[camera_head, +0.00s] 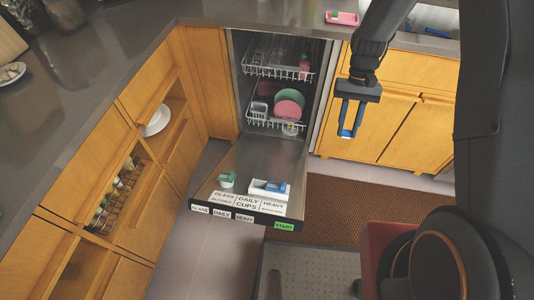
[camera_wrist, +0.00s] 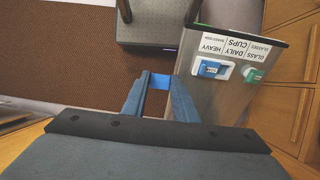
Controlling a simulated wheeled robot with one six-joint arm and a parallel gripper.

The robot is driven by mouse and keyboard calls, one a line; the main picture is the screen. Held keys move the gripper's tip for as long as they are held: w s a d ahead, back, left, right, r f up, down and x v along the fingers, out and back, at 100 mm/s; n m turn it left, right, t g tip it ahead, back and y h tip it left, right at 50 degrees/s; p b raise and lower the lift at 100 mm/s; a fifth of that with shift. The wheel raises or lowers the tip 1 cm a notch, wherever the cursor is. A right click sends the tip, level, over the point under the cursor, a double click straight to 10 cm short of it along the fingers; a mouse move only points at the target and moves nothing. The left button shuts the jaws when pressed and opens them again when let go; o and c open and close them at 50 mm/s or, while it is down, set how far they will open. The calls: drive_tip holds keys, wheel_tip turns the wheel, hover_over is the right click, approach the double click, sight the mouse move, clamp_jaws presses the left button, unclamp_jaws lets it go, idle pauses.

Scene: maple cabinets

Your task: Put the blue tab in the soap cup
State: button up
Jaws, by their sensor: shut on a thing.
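My gripper (camera_head: 350,131) hangs in the air to the right of the open dishwasher door. It is shut on the blue tab (camera_wrist: 160,81), which shows between the fingertips in the wrist view. The open door (camera_head: 225,198) bears a white holder with a blue part (camera_head: 269,188), which also shows in the wrist view (camera_wrist: 212,68). A small green and white piece (camera_head: 227,180) is to its left. I cannot tell for sure which of these is the soap cup. My gripper is apart from the door.
The door edge carries printed labels and a green START label (camera_head: 284,226). Racks (camera_head: 277,72) inside hold a green plate and a pink plate (camera_head: 289,108). Wooden cabinets stand on both sides. A pink tray (camera_head: 342,18) is on the counter. A brown mat (camera_head: 350,215) covers the floor.

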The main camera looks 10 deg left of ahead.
drive_tip(key=a+f+m+y+b, duration=0.1)
drive_tip(key=a+f+m+b, duration=0.75)
drive_tip(key=a+f, duration=0.35)
drive_tip(key=m+y+b, duration=0.4)
drive_tip(key=m+b, duration=0.7)
hover_over(276, 185)
drive_tip(key=w+a, duration=0.5)
wheel_tip(276, 185, down, 12)
drive_tip(key=shift+s+g, duration=0.2)
drive_tip(key=shift+g, duration=0.2)
drive_tip(key=shift+p, duration=0.35)
drive_tip(key=shift+s+a+f+b, duration=0.1)
drive_tip(key=shift+s+f+b, duration=0.15)
drive_tip(key=shift+s+f, duration=0.75)
drive_tip(key=shift+s+f+b, duration=0.25)
drive_tip(key=shift+s+f, duration=0.2)
drive_tip(key=shift+f, duration=1.1)
drive_tip(key=shift+s+a+f+b, duration=0.1)
drive_tip(key=shift+s+f+b, duration=0.15)
drive_tip(key=shift+s+f, duration=0.75)
drive_tip(key=shift+w+f, duration=0.25)
drive_tip(key=shift+w, duration=0.05)
drive_tip(key=o, duration=1.1)
